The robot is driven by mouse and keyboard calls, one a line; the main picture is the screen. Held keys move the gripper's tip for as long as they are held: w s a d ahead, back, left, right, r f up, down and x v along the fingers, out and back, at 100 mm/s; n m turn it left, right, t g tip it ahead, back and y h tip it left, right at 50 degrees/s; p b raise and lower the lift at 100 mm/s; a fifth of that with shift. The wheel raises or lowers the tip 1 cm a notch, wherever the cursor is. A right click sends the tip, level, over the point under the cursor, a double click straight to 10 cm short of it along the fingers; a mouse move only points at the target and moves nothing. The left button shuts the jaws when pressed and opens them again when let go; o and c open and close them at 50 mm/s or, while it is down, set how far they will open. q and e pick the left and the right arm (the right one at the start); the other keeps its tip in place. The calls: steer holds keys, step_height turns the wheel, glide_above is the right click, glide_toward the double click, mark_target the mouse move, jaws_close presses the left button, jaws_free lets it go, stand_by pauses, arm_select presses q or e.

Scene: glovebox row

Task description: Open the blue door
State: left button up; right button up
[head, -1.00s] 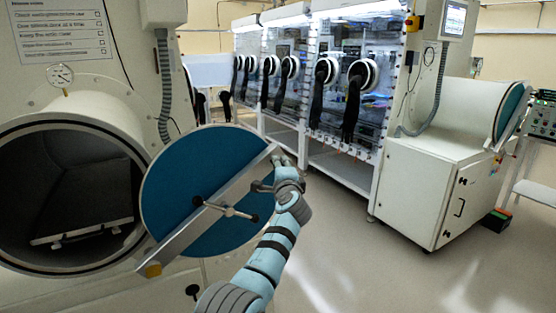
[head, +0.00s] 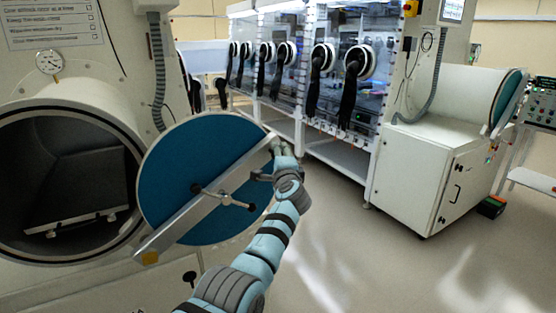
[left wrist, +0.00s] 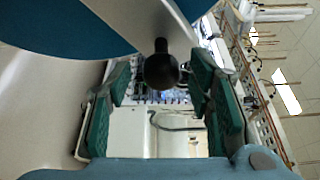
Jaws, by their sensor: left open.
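The blue door (head: 172,168) is a round disc with a diagonal metal bar (head: 215,187) and a small crossed handle with black knobs (head: 252,207). It stands swung away from the round chamber opening (head: 65,175), and the dark interior shows. My left gripper (head: 268,164) is at the upper right end of the bar, by the door's edge. In the left wrist view its green fingers (left wrist: 162,100) are apart, with a black knob (left wrist: 162,68) showing between them; I cannot tell if they touch it. The blue door (left wrist: 50,28) fills the upper left there. My right gripper is out of view.
A tray (head: 78,222) lies inside the chamber. A row of gloveboxes (head: 340,75) stands behind, and a white cabinet (head: 435,175) with another round door (head: 507,98) stands at the right. The floor (head: 370,265) in front is clear.

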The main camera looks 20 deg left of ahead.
arm_select(q)
steer(key=v, duration=0.7)
steer(key=shift+s+d, duration=0.15)
steer(key=shift+s, duration=0.1)
